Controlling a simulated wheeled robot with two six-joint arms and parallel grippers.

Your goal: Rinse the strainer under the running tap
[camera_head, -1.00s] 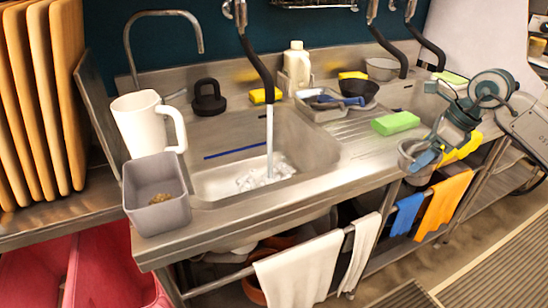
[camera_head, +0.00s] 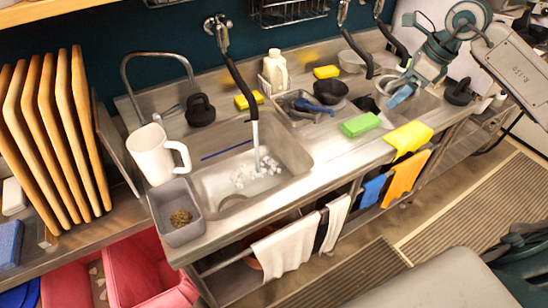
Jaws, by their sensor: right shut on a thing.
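My right gripper (camera_head: 403,90) is at the right of the sink unit, with a blue fingertip showing. It is shut on the strainer (camera_head: 385,82), a small grey metal bowl partly hidden by the gripper. The strainer is held over the right part of the counter, well to the right of the water. The tap (camera_head: 238,75) is a black hose spout, and a stream of water (camera_head: 256,145) runs from it into the left sink basin (camera_head: 292,148). Foamy white water lies at the basin bottom. My left gripper is not in view.
A white jug (camera_head: 150,155) and a grey tub (camera_head: 173,224) with brown contents stand left of the basin. A green sponge (camera_head: 360,124), a black bowl (camera_head: 330,91) and a yellow cloth (camera_head: 409,137) lie between basin and gripper. Towels hang along the front rail.

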